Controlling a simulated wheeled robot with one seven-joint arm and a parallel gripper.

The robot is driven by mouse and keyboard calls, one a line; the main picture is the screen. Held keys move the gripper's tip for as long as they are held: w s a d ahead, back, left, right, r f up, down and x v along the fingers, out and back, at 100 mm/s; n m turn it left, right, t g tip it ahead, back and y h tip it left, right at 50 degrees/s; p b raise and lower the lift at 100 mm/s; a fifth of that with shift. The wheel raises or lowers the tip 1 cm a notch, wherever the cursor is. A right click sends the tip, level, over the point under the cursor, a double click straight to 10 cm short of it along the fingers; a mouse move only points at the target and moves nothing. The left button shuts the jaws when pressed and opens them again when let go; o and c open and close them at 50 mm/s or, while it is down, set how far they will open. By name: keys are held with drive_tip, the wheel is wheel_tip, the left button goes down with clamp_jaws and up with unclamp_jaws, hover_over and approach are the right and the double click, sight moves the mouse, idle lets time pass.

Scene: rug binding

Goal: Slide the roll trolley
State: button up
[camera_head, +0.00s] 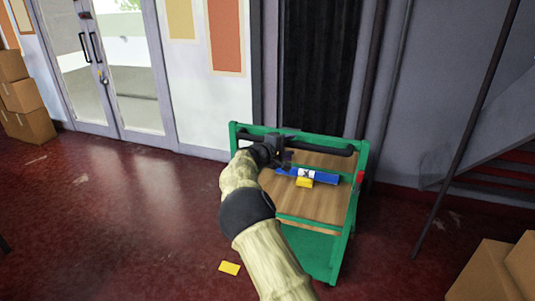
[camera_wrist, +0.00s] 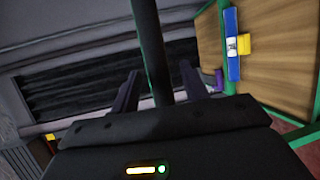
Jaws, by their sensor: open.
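The roll trolley (camera_head: 357,205) has a green frame with wooden boards and stands on the dark red floor by the dark slatted panel. A black handle bar (camera_head: 328,148) runs along its top. My gripper (camera_head: 284,152) is at this bar, left of its middle. In the wrist view the dark bar (camera_wrist: 150,40) runs between the two spread fingers of my gripper (camera_wrist: 162,88). The fingers look apart, not closed on the bar. A blue bar (camera_head: 324,178) with a white label and a yellow block (camera_head: 304,183) is on the trolley. My forearm hides part of its left side.
A yellow card (camera_head: 229,268) lies on the floor left of my arm. Cardboard boxes stand at the far left (camera_head: 26,105) and lower right (camera_head: 487,272). Glass doors (camera_head: 130,80) are at the back left. A thin dark pole (camera_head: 465,135) stands right of the trolley. The floor at left is mostly clear.

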drive_tip(key=b+v, duration=0.1)
drive_tip(key=v, duration=1.4)
drive_tip(key=shift+s+a, duration=0.2)
drive_tip(key=shift+s, duration=0.05)
drive_tip(key=shift+r, duration=0.15)
drive_tip(key=s+d+f+m+g+y, duration=0.2)
drive_tip(key=s+d+f+g, duration=0.25)
drive_tip(key=d, duration=0.35)
drive_tip(key=s+d+f+m+g+y, duration=0.2)
drive_tip(key=s+d+f+g, duration=0.1)
drive_tip(key=s+d+f, duration=0.4)
drive_tip(key=s+d+f+m+g+y, duration=0.2)
drive_tip(key=s+m+y, duration=0.45)
drive_tip(key=s, duration=1.65)
drive_tip(key=w+p+v, duration=0.1)
drive_tip(key=p+v, duration=0.8)
drive_tip(key=w+p+v, duration=0.2)
drive_tip(key=p+v, duration=0.7)
drive_tip(key=shift+s+d+r+p, duration=0.15)
drive_tip(key=shift+d+r+p, duration=0.2)
drive_tip(key=shift+r, duration=0.1)
